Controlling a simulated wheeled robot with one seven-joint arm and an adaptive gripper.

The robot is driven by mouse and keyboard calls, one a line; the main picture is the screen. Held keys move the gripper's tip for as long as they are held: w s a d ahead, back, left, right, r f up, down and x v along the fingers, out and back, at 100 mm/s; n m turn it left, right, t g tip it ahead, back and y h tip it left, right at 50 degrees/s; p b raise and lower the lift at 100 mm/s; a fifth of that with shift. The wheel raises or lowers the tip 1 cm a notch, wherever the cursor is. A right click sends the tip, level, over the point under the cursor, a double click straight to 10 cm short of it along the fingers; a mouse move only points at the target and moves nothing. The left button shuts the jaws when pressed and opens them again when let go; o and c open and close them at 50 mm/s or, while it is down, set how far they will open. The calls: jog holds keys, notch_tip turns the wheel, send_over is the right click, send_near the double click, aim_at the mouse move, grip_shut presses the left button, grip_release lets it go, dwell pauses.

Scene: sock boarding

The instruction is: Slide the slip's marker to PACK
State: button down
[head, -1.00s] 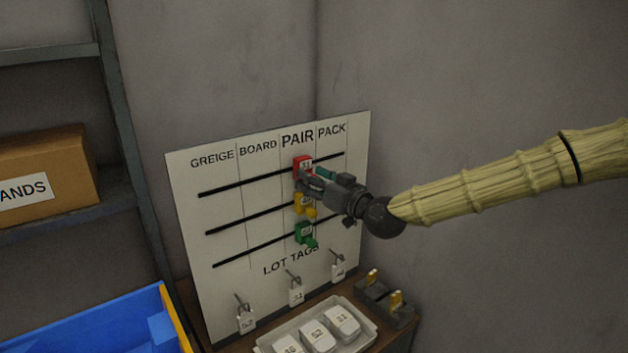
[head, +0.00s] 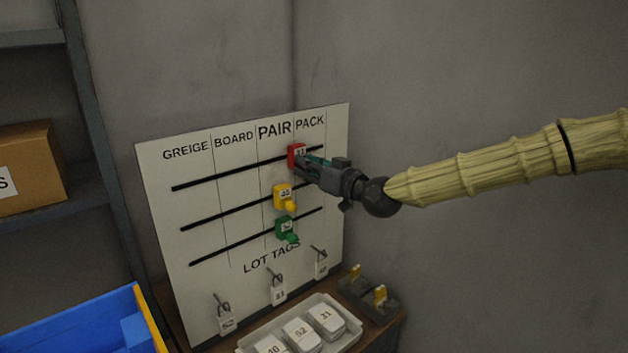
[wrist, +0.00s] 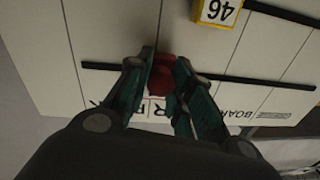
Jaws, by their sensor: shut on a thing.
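The white board (head: 190,280) has columns GREIGE, BOARD, PAIR and PACK and black rails across it. The red marker (head: 296,154) is on the top rail, at about the line between PAIR and PACK; its number looks like 31. My gripper (head: 304,163) is shut on its red knob (wrist: 163,75), seen between the fingers in the wrist view. The yellow marker (head: 282,195), numbered 46 in the wrist view (wrist: 217,11), is on the middle rail under PAIR. The green marker (head: 285,228) is on the bottom rail under PAIR. I cannot make out a separate slip.
Lot tags hang on hooks low on the board, such as the left one (head: 227,325). A tray (head: 352,322) of numbered white pieces and a dark block (head: 372,297) with brass-coloured pegs stand below. A blue bin (head: 85,325) is at lower left. The top rail right of the marker is clear.

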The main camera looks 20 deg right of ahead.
jog(key=w+d+b, duration=0.2)
jog(key=d, duration=0.3)
jog(key=shift+w+d+b, duration=0.3)
jog(key=shift+d, duration=0.1)
jog(key=c, duration=1.5)
grip_release()
jog(key=o, duration=0.3)
jog(key=shift+d, duration=0.2)
jog(key=shift+a, duration=0.2)
jog(key=v, duration=1.2)
